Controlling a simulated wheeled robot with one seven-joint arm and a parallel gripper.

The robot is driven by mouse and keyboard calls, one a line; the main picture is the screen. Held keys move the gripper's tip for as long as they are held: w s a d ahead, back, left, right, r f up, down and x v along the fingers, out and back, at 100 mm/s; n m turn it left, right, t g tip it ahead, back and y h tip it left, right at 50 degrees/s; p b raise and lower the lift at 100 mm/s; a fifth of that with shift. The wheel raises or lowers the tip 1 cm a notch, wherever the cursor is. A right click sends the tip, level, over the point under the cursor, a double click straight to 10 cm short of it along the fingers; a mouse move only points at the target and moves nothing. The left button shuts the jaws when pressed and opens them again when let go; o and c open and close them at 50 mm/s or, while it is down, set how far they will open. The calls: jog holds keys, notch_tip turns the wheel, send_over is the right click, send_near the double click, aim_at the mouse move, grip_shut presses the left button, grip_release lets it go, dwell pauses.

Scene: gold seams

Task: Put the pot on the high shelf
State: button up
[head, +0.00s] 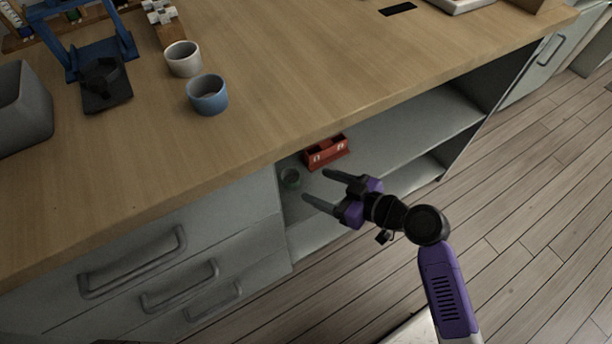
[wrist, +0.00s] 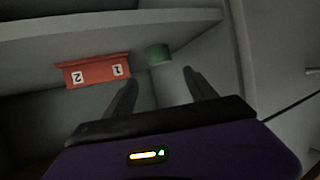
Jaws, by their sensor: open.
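A small green pot (head: 291,179) stands on a grey shelf board (head: 415,130) inside the open cabinet, at its left end. It also shows in the wrist view (wrist: 158,54), where the picture looks upside down, beyond and roughly between my fingertips. My gripper (head: 315,184) is open and empty in front of the cabinet opening, its fingers pointing toward the pot. A gap seems to remain between the fingertips and the pot; its exact size is unclear. In the wrist view my gripper (wrist: 160,78) shows both fingers apart. I cannot tell which board is the high shelf.
A red box (head: 326,152) marked 1 and 2 stands close beside the pot. A lower board (head: 428,174) lies below. A drawer front (head: 135,262) closes the left side. The worktop (head: 330,65) overhangs, bearing a white cup (head: 184,59) and blue cup (head: 208,95).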

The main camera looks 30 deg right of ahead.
jog(key=shift+v, duration=1.65)
jog(key=s+f+m+h, duration=0.3)
jog(key=s+m+h, duration=0.15)
jog(key=s, duration=0.85)
jog(key=s+a+r+t, duration=0.2)
jog(key=s+a+r, duration=0.2)
jog(key=s+r, duration=0.7)
notch_tip(320, 180, up, 3)
jog(key=shift+t, duration=0.3)
jog(key=shift+s+a+h, duration=0.1)
jog(key=shift+s+h, duration=0.05)
jog(key=shift+h, duration=0.1)
